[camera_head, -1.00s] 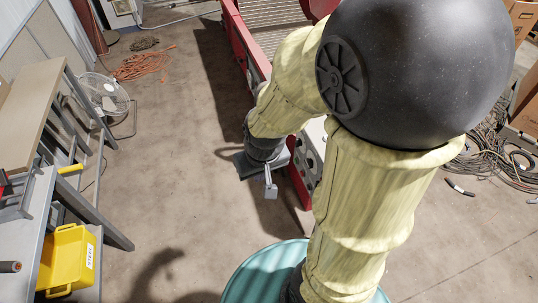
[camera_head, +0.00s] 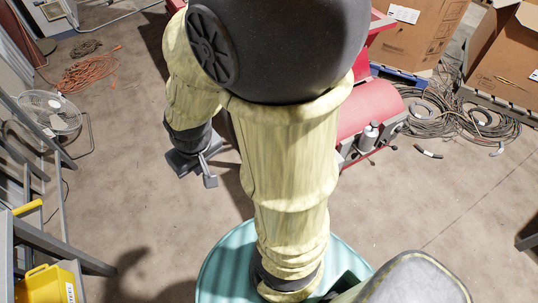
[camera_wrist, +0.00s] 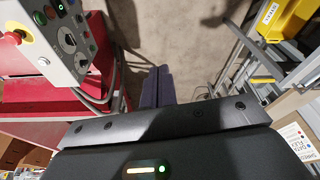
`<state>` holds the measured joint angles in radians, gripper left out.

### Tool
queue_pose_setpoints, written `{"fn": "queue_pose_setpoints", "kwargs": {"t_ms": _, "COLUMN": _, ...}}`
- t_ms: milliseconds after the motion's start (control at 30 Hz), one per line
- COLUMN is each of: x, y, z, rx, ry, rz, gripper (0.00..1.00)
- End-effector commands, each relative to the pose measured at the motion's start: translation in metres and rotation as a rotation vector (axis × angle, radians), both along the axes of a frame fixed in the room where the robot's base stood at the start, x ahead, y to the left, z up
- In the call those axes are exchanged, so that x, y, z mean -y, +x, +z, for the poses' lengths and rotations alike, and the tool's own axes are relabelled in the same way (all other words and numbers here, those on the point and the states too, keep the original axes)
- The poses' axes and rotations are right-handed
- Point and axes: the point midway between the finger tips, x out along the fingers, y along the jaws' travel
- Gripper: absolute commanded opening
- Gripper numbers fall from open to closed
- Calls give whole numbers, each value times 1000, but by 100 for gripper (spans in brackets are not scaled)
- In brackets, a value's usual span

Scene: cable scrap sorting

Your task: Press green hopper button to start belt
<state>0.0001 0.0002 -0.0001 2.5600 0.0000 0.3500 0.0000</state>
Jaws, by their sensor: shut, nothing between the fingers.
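A grey control panel (camera_wrist: 58,55) with round dials and small coloured buttons is at the upper left of the wrist view, fixed to a red machine (camera_wrist: 30,93). Some small buttons near its right edge look red and green, but they are too small to tell exactly. A red mushroom button on a yellow base (camera_wrist: 20,34) sticks out at the panel's left. My gripper (camera_wrist: 158,86) is shut and empty, over the floor to the right of the panel and apart from it. In the head view my gripper (camera_head: 209,178) hangs left of my arm, which hides the panel.
A red cylindrical part (camera_head: 366,106) stands right of my arm. Cardboard boxes (camera_head: 415,35) and cable coils (camera_head: 480,120) are at the right. A fan (camera_head: 50,112) and a yellow bin (camera_head: 50,287) are at the left. Floor left of my gripper is clear.

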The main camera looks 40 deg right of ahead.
Motion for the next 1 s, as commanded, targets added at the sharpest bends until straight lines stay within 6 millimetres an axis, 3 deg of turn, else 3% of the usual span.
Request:
{"fn": "queue_pose_setpoints", "kwargs": {"t_ms": 167, "x": 0, "y": 6, "z": -12, "rx": 8, "ry": 7, "rz": -16, "gripper": 0}}
{"fn": "queue_pose_setpoints", "kwargs": {"t_ms": 267, "x": 2, "y": 19, "z": -35, "rx": 23, "ry": 20, "rz": -51, "gripper": 0}}
{"fn": "queue_pose_setpoints", "kwargs": {"t_ms": 567, "x": 30, "y": 88, "z": -152, "rx": 136, "ry": 26, "rz": -274, "gripper": 0}}
{"fn": "queue_pose_setpoints", "kwargs": {"t_ms": 800, "x": 75, "y": 134, "z": -251, "rx": 252, "ry": -62, "rz": -457, "gripper": 0}}
{"fn": "queue_pose_setpoints", "kwargs": {"t_ms": 1000, "x": 122, "y": 161, "z": -328, "rx": 361, "ry": -193, "rz": -581, "gripper": 0}}
